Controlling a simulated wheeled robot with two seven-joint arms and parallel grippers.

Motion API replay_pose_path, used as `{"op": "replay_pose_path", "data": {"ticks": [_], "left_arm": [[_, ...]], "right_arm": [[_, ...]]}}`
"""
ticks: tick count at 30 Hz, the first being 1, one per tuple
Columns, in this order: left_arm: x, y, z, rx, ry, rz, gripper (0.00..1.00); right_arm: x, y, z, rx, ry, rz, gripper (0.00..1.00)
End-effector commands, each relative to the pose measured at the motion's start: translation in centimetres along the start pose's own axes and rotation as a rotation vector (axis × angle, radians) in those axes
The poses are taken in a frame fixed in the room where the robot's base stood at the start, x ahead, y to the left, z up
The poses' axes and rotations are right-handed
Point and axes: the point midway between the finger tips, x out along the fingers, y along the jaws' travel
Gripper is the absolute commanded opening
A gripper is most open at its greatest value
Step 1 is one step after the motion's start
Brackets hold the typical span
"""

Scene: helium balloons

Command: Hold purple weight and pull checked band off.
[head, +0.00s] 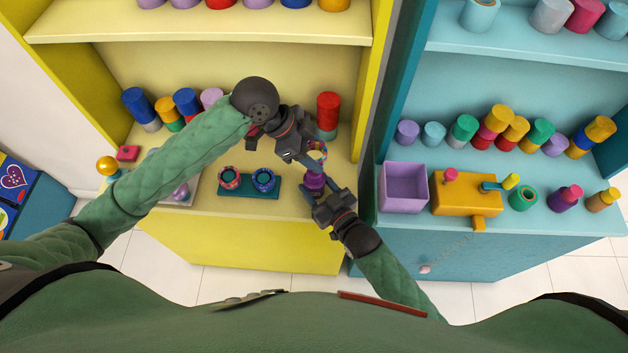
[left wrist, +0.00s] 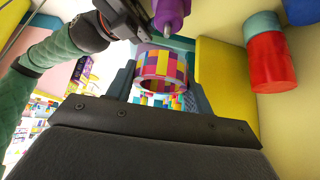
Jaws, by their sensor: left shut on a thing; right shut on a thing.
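The checked band (head: 321,150), a ring of many-coloured squares, is between the fingers of my left gripper (head: 314,159), which is shut on it. The band also shows in the left wrist view (left wrist: 160,68), its opening visible. The purple weight (head: 314,184) is just below the band in the head view; my right gripper (head: 326,194) is shut on it. In the left wrist view the purple weight (left wrist: 171,16) appears above the band with a small grey tip pointing at it. The band looks clear of the weight's body; whether they touch is unclear.
A teal stand (head: 248,193) with two more patterned rings sits on the yellow shelf. Several coloured cylinders stand behind, including a red one (head: 328,104) near my left gripper. A purple bin (head: 404,188) and orange block (head: 467,205) stand on the blue shelf at right.

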Motion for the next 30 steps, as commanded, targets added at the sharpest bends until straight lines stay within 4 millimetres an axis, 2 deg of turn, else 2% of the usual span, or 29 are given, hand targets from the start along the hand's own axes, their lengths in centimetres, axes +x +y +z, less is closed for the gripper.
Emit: {"op": "replay_pose_path", "data": {"ticks": [15,29,30], "left_arm": [[-1.6,0.0,-1.1,0.001,0.000,-0.001,0.30],[-1.7,0.0,-1.1,0.000,0.000,0.000,0.30],[-1.7,0.0,-1.1,0.000,0.000,0.000,0.30]], "right_arm": [[0.0,0.0,0.0,0.000,0.000,0.000,0.24],[0.0,0.0,0.0,0.000,0.000,0.000,0.24],[0.0,0.0,0.0,0.000,0.000,0.000,0.53]]}}
